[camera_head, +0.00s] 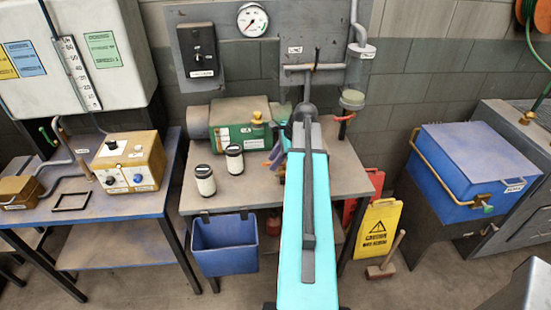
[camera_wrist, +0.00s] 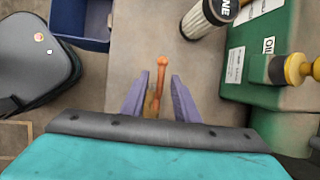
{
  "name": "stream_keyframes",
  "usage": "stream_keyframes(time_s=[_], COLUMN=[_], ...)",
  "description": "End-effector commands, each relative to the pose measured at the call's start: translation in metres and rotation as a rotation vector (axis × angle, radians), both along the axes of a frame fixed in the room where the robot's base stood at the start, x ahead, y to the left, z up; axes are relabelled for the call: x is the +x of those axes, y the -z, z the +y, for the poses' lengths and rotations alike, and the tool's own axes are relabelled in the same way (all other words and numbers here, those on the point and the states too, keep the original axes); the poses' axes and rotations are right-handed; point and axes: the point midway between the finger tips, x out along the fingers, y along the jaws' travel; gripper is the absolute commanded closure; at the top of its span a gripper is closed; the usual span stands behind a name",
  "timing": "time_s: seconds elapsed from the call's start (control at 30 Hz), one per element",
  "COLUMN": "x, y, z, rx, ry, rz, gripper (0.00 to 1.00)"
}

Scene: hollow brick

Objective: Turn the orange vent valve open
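The orange vent valve shows as a thin orange lever with a rounded end (camera_wrist: 161,63) in the wrist view, over the grey bench top. My gripper (camera_wrist: 159,85) is open, with its two purple-blue fingers on either side of the lever. A gap shows between each finger and the lever, so it is not clasped. The lever's base is partly hidden by my wrist. In the head view my gripper (camera_head: 274,158) is beside the green pump's right end, largely hidden by my turquoise arm; only a little orange shows there.
A green pump housing (camera_head: 235,135) with a yellow knob lies on the bench (camera_head: 228,188). Two black-and-white canisters (camera_head: 205,181) stand in front of it. A blue bin (camera_head: 225,245) hangs at the front edge. A yellow caution sign (camera_head: 377,230) stands at right.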

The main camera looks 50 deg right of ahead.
Motion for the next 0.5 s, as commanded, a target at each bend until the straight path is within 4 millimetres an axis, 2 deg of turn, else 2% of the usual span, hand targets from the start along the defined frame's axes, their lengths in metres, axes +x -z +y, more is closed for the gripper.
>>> stream_keyframes(time_s=[0.37, 0.4, 0.5], x=[0.0020, 0.0021, 0.0020], y=[0.0032, 0.0031, 0.0031], z=[0.0010, 0.0011, 0.0012], rx=[-0.001, -0.001, -0.001], ry=[-0.001, -0.001, -0.002], rz=[-0.001, -0.001, 0.000], gripper=[0.72, 0.74, 0.91])
